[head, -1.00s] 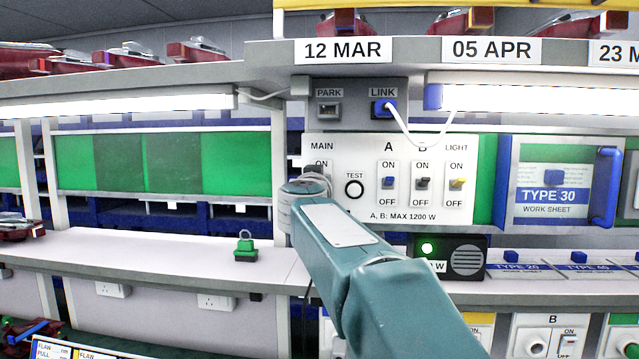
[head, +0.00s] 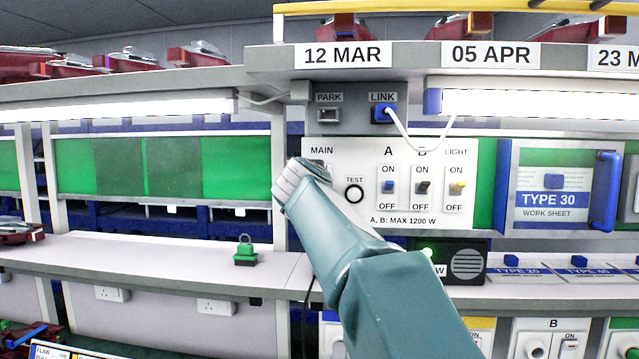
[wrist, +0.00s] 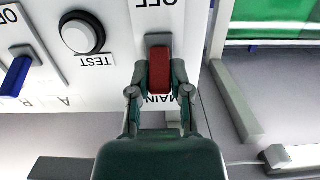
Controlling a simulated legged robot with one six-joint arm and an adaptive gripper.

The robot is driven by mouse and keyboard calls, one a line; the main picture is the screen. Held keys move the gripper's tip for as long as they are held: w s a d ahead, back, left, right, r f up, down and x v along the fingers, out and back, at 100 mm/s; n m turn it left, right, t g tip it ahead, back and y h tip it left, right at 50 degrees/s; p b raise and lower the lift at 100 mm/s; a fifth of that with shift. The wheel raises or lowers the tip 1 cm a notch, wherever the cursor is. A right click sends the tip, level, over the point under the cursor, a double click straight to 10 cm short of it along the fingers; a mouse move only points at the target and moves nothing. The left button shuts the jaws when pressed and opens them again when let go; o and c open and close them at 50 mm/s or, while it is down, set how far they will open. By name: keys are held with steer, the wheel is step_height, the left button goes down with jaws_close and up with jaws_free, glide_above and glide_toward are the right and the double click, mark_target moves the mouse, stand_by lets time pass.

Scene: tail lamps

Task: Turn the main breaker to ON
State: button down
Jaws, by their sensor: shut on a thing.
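The main breaker's red lever (wrist: 160,72) is between the two fingers of my gripper (wrist: 160,88) in the wrist view, which sees the panel upside down. The fingers are shut on the lever from both sides. The lever extends from its grey mount toward the MAIN lettering, away from the OFF label. Its ON label is hidden there. In the head view, the white breaker panel (head: 430,212) shows the MAIN label at its upper left. My arm covers the breaker itself in that view, so its setting cannot be read there.
The black-ringed TEST button (head: 355,194) is close beside the breaker. Switches A (head: 388,186), B (head: 422,187) and yellow LIGHT (head: 457,187) stand to its right. A white cable hangs from the LINK socket (head: 383,113). A green padlock-like object (head: 245,252) sits on the shelf.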

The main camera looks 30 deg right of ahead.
steer(key=shift+a+r, duration=0.1)
steer(key=shift+r, duration=0.05)
steer(key=c, duration=0.6)
jaws_free()
steer(key=shift+o, duration=0.2)
steer(key=f+v, duration=0.1)
steer(key=v, duration=1.1)
steer(key=shift+r, duration=0.3)
